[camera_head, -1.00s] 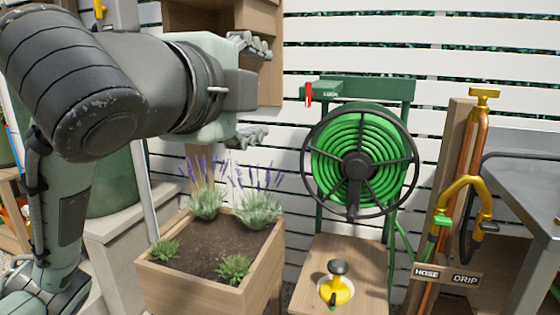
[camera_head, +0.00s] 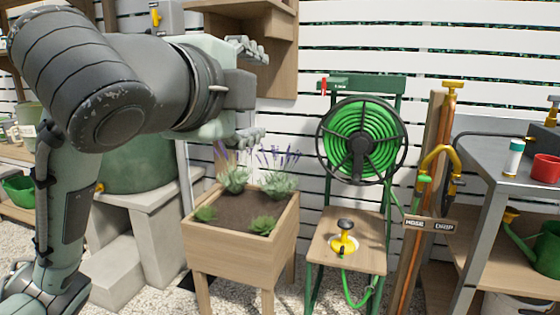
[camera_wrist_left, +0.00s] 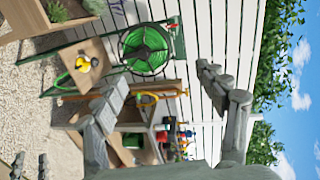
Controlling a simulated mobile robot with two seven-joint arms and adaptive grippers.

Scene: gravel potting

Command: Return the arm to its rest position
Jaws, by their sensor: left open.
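My left arm comes in from the left of the head view, with its elbow raised and forearm pointing right. My left gripper (camera_head: 256,92) is open and empty, with its fingers spread one above the other.
The planter holds lavender and small green plants. A green hose reel (camera_head: 361,141) stands right of it, with a yellow sprinkler (camera_head: 343,243) on its wooden shelf. A tap post (camera_head: 420,185) and a grey metal bench (camera_head: 500,160) are further right. Pale gravel covers the ground.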

